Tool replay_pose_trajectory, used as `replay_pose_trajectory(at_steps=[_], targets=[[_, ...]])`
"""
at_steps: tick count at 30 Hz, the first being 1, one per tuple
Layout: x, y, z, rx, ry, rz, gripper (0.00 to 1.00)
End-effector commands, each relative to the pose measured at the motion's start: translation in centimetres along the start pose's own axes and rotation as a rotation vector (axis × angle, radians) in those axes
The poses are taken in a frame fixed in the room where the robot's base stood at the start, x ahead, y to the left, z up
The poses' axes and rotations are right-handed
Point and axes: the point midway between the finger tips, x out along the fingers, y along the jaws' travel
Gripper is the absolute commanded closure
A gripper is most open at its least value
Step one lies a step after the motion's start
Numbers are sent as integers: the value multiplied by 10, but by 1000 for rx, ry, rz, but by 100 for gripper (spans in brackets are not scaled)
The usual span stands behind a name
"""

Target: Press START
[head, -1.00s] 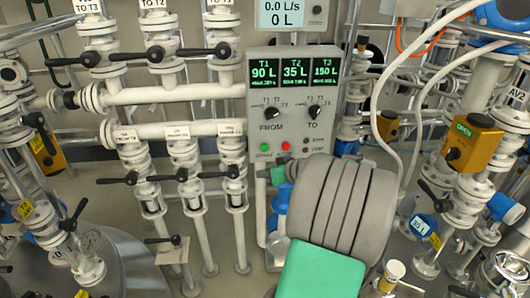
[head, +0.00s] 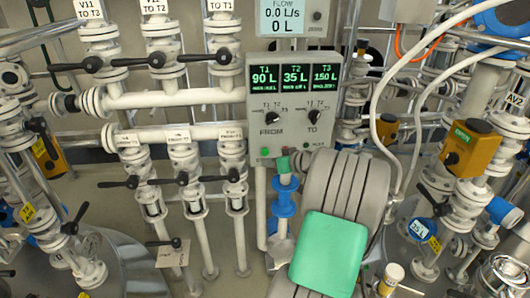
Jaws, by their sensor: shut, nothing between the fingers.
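The grey control panel (head: 292,105) stands at the middle. Its screens read T1 90 L, T2 35 L and T3 150 L. The FROM knob (head: 272,117) and TO knob (head: 316,124) are below them. The green START button (head: 265,152) shows at the panel's lower left. The red button beside it is mostly covered. My arm is in front of the panel's lower right. My gripper (head: 284,163) appears small, shut and empty, just below and right of the green button. Its fingertips are hard to make out, and I see no contact with the button.
A flow display (head: 283,15) above the panel reads 0.0 L/s and 0 L. Valves with black handles (head: 182,179) and white pipes stand close on the left. An orange valve box (head: 470,147) marked OPEN and white cables (head: 384,95) are on the right.

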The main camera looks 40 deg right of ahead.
Motion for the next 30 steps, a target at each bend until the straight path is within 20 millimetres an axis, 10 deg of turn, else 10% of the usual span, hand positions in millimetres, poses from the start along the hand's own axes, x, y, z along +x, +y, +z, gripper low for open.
replay_pose_trajectory(at_steps=[30], targets=[[17,12,-12,-1,0,0,100]])
